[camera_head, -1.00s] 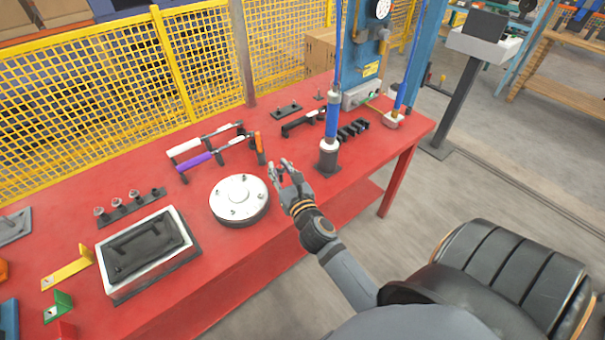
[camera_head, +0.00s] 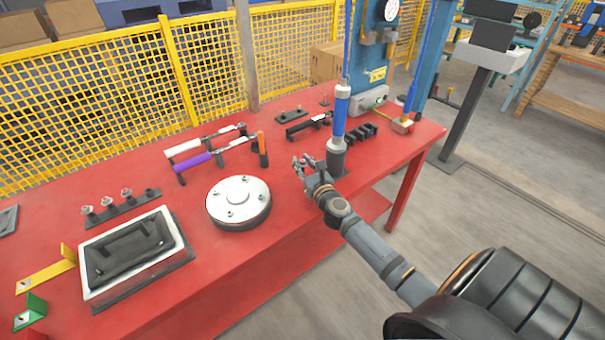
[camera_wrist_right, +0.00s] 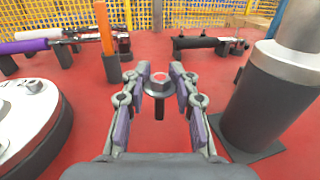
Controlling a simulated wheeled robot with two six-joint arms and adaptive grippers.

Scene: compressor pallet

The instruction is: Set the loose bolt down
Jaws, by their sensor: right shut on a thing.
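My right gripper (camera_head: 304,163) is low over the red table, between the round silver-topped disc (camera_head: 238,200) and the upright grey and blue cylinder (camera_head: 337,150). In the right wrist view its two fingers (camera_wrist_right: 159,80) are shut on the bolt (camera_wrist_right: 158,87). The bolt's grey hex head is between the fingertips and its dark shank points down. I cannot tell whether the shank touches the table. In the head view the bolt is too small to make out. My left gripper is in neither view.
An orange-handled tool (camera_wrist_right: 106,35) stands ahead and left of the gripper. The cylinder's dark base (camera_wrist_right: 250,115) is close on its right. A rack with several bolts (camera_head: 122,206) and a tray (camera_head: 186,254) are at the left. Bare red tabletop (camera_wrist_right: 160,145) surrounds the bolt.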

